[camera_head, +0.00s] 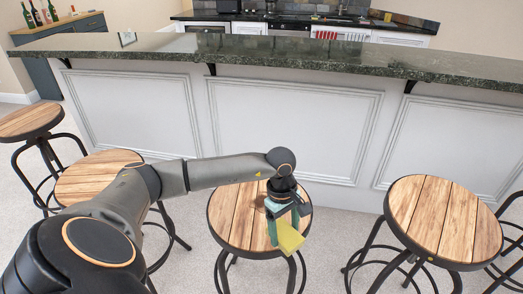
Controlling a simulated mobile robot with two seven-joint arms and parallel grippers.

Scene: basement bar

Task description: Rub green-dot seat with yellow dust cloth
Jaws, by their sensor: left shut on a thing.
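My left gripper (284,222) hangs from the arm that comes in from the left, over the right part of the middle stool's wooden seat (232,213). It is shut on a yellow cloth (291,238), which shows below the fingers near the seat's front right edge. I cannot tell whether the cloth touches the seat. No green dot is clear on any seat; part of the middle seat is hidden behind my gripper and cloth. My right gripper is not in view.
Another round stool (445,220) stands to the right. Two more stand to the left, one (95,172) partly behind my arm and one (30,121) at the left edge. A white bar with a dark stone counter (300,55) runs behind them. Carpet (335,240) lies between the middle and right stools.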

